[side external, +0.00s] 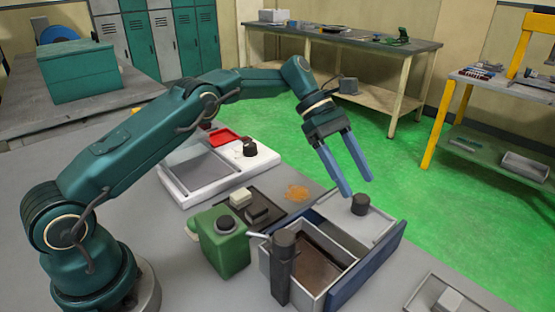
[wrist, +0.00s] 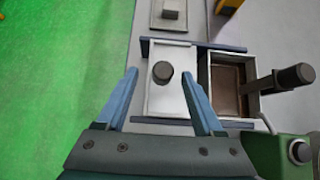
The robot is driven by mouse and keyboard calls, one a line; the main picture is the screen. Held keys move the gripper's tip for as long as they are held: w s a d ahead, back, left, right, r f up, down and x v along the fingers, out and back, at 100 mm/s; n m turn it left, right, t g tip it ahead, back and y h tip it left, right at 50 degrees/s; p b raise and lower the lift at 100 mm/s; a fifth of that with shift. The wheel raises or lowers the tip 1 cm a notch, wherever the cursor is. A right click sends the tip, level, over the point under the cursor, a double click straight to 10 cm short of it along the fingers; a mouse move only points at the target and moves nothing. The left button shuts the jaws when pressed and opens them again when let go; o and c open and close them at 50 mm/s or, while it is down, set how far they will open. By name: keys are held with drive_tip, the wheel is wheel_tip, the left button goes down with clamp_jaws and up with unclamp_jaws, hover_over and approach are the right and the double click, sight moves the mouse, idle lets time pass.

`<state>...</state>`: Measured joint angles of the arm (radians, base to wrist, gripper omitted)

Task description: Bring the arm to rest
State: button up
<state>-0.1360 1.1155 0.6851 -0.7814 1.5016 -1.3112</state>
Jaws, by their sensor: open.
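My gripper (side external: 350,181) is open and empty, with two long blue fingers pointing down and to the right. It is held in the air above the work table, over a white lid-like plate (side external: 338,222) with a dark round knob (side external: 360,203). In the wrist view, my gripper (wrist: 163,90) frames the same dark knob (wrist: 162,72) between its fingertips. The fingers appear apart from the knob. My arm reaches from the left of the side view, bent at the elbow.
An open tray with a brown inside (side external: 318,257) and a dark upright cylinder (side external: 282,265) stand beside the plate. A green canister (side external: 222,246) is left of them. A white tray unit (side external: 186,181) lies behind. A grey tray (side external: 422,292) sits front right. Green floor lies beyond the table.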

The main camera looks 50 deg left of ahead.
drive_tip(key=shift+a+r, duration=0.25)
wheel_tip(320, 180, up, 10)
drive_tip(key=s+d+m+t+y, duration=0.1)
drive_tip(key=s+m+t, duration=0.1)
drive_tip(key=s, duration=0.1)
drive_tip(key=s+a+r+m+t+y, duration=0.1)
drive_tip(key=s+r+m+y, duration=0.2)
drive_tip(key=s+r, duration=0.45)
drive_tip(key=s+a+f+m+t+y, duration=0.2)
drive_tip(key=s+a+f+m+y, duration=0.3)
drive_tip(key=s+f+m, duration=0.8)
drive_tip(key=s+a, duration=0.2)
drive_tip(key=a, duration=0.1)
drive_tip(key=shift+t, duration=0.3)
